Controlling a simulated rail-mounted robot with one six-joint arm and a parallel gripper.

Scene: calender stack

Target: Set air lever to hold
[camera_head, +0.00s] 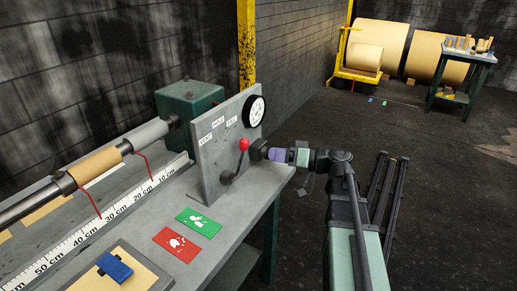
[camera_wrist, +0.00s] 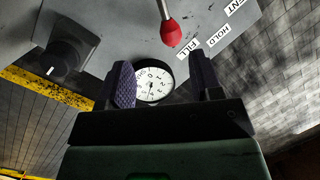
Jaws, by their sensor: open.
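The air lever is a dark rod with a red knob (camera_head: 245,144) on a grey upright panel (camera_head: 211,168). It leans up and right, toward the FILL end of the label row. The labels VENT, HOLD and FILL run left to right above it. In the wrist view the knob (camera_wrist: 172,36) hangs close to the FILL label (camera_wrist: 188,48), with the HOLD label (camera_wrist: 219,36) farther right. My gripper (camera_head: 259,150) is just right of the knob in the head view. In the wrist view its fingers (camera_wrist: 163,80) are open, with the knob beyond their tips and nothing held.
A round gauge (camera_head: 252,111) sits at the panel's upper right. Green (camera_head: 198,221) and red (camera_head: 181,244) cards lie on the bench in front. A roller shaft (camera_head: 97,166) and a ruler (camera_head: 98,224) run leftward. Floor right of the bench is mostly open.

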